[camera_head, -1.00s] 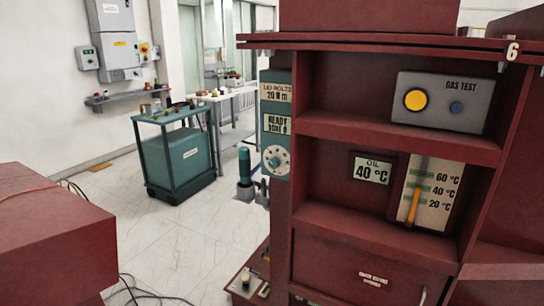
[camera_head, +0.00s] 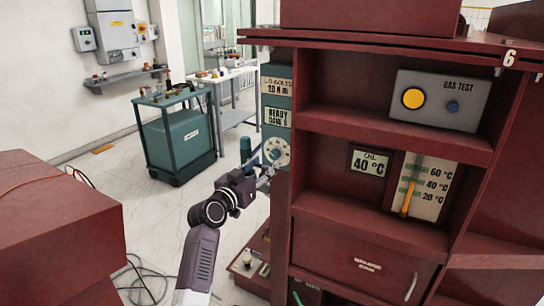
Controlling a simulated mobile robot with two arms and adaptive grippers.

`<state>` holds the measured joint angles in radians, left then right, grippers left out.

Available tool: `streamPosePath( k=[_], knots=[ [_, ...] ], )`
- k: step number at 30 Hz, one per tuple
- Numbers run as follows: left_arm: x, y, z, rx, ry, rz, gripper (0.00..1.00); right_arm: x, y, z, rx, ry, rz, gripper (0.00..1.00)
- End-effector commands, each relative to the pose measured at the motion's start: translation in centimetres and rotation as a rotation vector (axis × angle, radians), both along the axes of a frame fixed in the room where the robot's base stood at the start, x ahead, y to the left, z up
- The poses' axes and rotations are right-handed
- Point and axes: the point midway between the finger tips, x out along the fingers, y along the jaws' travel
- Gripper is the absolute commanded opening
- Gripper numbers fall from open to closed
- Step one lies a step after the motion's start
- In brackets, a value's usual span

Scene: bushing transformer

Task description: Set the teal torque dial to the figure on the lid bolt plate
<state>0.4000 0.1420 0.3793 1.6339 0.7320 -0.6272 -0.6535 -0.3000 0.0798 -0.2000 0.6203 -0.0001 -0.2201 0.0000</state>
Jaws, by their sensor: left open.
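The teal panel (camera_head: 277,140) on the left edge of the red cabinet carries a plate marked LID BOLTS (camera_head: 277,87), which seems to read 20 N m. Below it is a READY sign (camera_head: 277,117) whose lower line is hard to read. The pale round dial (camera_head: 276,151) sits under that sign; its marks are too small to read. My left gripper (camera_head: 266,175) is open at the dial's lower left, its fingers close to the dial; I cannot tell whether they touch it. The arm partly hides the panel's lower end. My right gripper is not in view.
A red block (camera_head: 60,225) stands at left, with cables on the floor. A teal cart (camera_head: 178,140) stands behind; the floor between is open.

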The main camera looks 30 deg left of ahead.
Motion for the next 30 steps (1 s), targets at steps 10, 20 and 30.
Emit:
streamPosePath(
  k=[10, 20, 30],
  knots=[
    [4.5, 0.0, 0.1, -0.002, 0.000, -0.001, 0.42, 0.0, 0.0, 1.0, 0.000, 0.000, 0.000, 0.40],
    [5.6, -0.1, 0.0, 0.000, 0.001, 0.000, 0.42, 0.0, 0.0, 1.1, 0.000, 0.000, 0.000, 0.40],
    [5.6, -0.1, -0.1, 0.000, 0.001, 0.000, 0.23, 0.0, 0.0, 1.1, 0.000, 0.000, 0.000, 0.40]
  ],
)
